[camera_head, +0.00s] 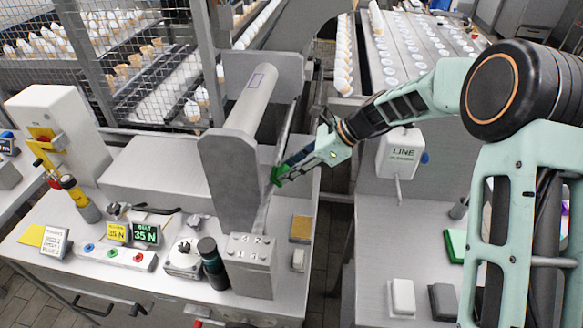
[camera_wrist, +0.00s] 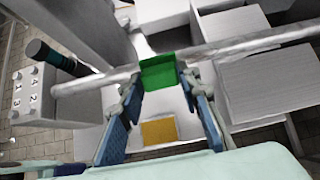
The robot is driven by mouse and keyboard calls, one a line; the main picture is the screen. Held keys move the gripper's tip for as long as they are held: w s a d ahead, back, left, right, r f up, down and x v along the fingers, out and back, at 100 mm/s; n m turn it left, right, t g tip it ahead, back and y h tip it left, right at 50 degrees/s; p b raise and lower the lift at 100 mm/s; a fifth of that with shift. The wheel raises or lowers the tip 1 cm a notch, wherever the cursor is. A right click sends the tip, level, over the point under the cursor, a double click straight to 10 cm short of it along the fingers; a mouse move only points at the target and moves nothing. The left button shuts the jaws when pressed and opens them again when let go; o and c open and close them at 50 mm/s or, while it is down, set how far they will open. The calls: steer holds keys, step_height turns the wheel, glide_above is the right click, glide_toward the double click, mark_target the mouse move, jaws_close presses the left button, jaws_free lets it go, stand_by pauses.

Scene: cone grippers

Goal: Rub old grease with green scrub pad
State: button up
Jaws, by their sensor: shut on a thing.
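My gripper (camera_head: 281,174) is shut on the green scrub pad (camera_wrist: 158,70), which sits between its two blue fingertips. The pad also shows in the head view (camera_head: 275,176). In the wrist view the pad overlaps a long silvery rod (camera_wrist: 95,83) that runs across behind it. The pad appears to be against the rod, but I cannot tell how firmly they touch. In the head view the rod (camera_head: 287,128) runs beside the large grey roller (camera_head: 250,100). I cannot make out a distinct patch of old grease; the pad and fingers hide part of the rod.
A grey numbered block (camera_head: 250,262) and dark cylinder (camera_head: 212,265) stand near the rod's front end. A tan square (camera_head: 301,228) lies on the bench below my gripper. An upright grey plate (camera_head: 229,170) is left of it. A green-topped piece (camera_head: 456,246) lies on the right bench.

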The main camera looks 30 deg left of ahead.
steer(key=shift+s+a+f, duration=0.1)
steer(key=shift+a+f, duration=0.15)
steer(key=shift+w+a+p, duration=0.5)
steer(key=shift+w+p, duration=0.25)
steer(key=shift+w, duration=0.85)
steer(key=shift+w+a+p, duration=0.5)
steer(key=shift+w+p, duration=0.25)
steer(key=shift+w, duration=0.8)
steer(key=shift+w+a+p, duration=0.5)
steer(key=shift+w+p, duration=0.25)
steer(key=shift+w, duration=0.85)
steer(key=shift+s+d, duration=0.5)
steer(key=shift+s, duration=1.1)
steer(key=shift+s+d, duration=0.45)
steer(key=shift+s, duration=1.2)
steer(key=shift+s+d, duration=0.5)
steer(key=shift+s, duration=1.1)
steer(key=p+v, duration=0.2)
steer(key=v, duration=0.3)
steer(key=shift+p, duration=0.3)
steer(key=shift+w+d+r, duration=0.15)
steer(key=shift+d+r, duration=0.2)
